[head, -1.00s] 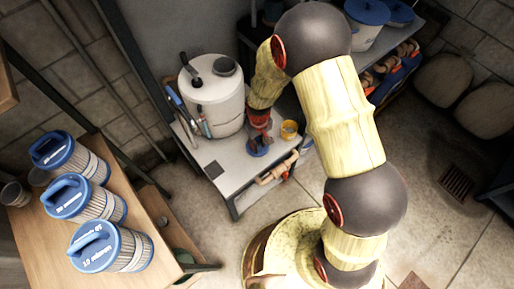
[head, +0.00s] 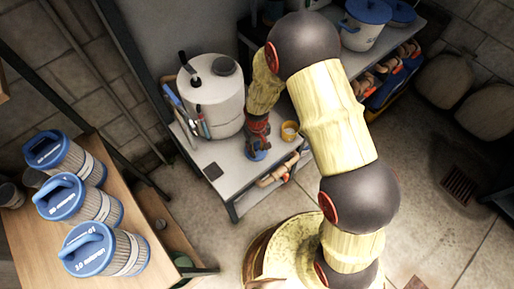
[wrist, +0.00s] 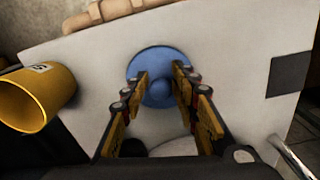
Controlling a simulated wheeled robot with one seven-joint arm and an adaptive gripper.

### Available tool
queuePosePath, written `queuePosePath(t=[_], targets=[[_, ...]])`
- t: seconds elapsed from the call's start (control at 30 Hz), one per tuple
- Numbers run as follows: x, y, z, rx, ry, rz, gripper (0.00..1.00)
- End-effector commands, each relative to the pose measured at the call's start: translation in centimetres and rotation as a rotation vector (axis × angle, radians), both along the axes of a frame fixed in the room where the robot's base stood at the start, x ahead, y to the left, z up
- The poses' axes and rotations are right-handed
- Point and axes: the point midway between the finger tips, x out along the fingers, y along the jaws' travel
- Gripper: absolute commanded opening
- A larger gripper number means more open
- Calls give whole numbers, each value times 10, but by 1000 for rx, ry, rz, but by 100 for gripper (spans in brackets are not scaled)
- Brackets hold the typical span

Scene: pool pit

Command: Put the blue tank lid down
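The blue tank lid (wrist: 155,65) is a round blue disc with a central knob. In the wrist view it appears flat against the pale bench top, knob towards me. My gripper (wrist: 160,72) is directly over it, with one finger on each side of the knob. The fingers are spread, and gaps seem to show between them and the knob. In the head view the lid (head: 257,154) shows as a small blue patch on the bench (head: 226,186) just below my gripper (head: 258,143), which partly hides it.
A white tank (head: 212,100) stands on the bench left of my gripper. A yellow cup (head: 289,131) stands close on the right. A dark square (head: 213,171) marks the bench near its front left. Several blue-capped filters (head: 105,252) stand on a wooden table at lower left.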

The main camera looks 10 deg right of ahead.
Motion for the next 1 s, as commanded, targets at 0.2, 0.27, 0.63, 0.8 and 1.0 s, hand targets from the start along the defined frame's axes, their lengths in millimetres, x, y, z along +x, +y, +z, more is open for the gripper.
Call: queuePosePath(t=[0.2,0.27,0.63,0.8,1.0], targets=[[-1,0,-1,-1,2,0,38],[-1,0,-1,-1,2,0,38],[0,0,35,1,-2,0,38],[0,0,71,0,-1,0,38],[0,0,105,0,-1,0,38]])
